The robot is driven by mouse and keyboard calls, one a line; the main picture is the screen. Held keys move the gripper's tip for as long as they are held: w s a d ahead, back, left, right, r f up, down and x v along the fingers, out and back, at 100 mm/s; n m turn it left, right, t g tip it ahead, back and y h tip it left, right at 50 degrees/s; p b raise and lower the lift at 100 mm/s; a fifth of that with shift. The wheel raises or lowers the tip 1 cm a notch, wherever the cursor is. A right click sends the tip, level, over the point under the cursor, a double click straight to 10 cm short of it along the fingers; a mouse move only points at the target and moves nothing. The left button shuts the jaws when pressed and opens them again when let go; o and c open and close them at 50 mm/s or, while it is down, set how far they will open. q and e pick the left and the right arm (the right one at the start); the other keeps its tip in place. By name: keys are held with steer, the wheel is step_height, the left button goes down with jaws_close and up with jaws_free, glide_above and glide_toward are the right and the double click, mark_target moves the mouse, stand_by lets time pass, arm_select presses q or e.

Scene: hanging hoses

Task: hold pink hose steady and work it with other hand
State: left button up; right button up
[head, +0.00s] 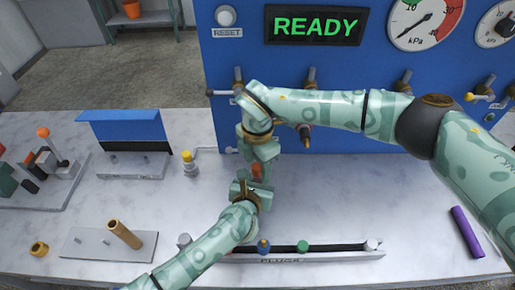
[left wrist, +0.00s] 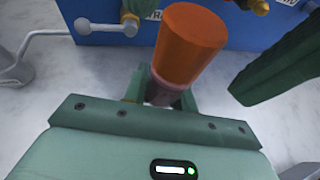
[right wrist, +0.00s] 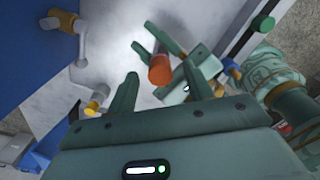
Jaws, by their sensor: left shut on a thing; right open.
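A short pink piece (left wrist: 160,92), perhaps the pink hose's end, sits between my left gripper's fingers, with an orange tapered plug (left wrist: 190,42) on it. The orange plug also shows in the head view (head: 257,170) and in the right wrist view (right wrist: 160,70). My left gripper (head: 253,182) is shut on the pink piece above the table. My right gripper (head: 262,152) is just above it, and its fingers (right wrist: 162,88) are apart, with the orange plug beyond their tips and nothing between them. Most of the pink piece is hidden by the fingers.
A blue panel (head: 232,75) with taps and gauges stands behind, its display reading READY. A plug rack (head: 340,256) with blue, green and white plugs lies in front. A purple cylinder (head: 467,231) lies at right. A tan tube (head: 125,234) leans on a plate at left.

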mark_target(258, 166)
steer(key=shift+f, duration=0.55)
steer(key=shift+c, duration=0.2)
steer(key=c, duration=1)
steer(key=shift+r, duration=0.7)
steer(key=shift+r, duration=2.25)
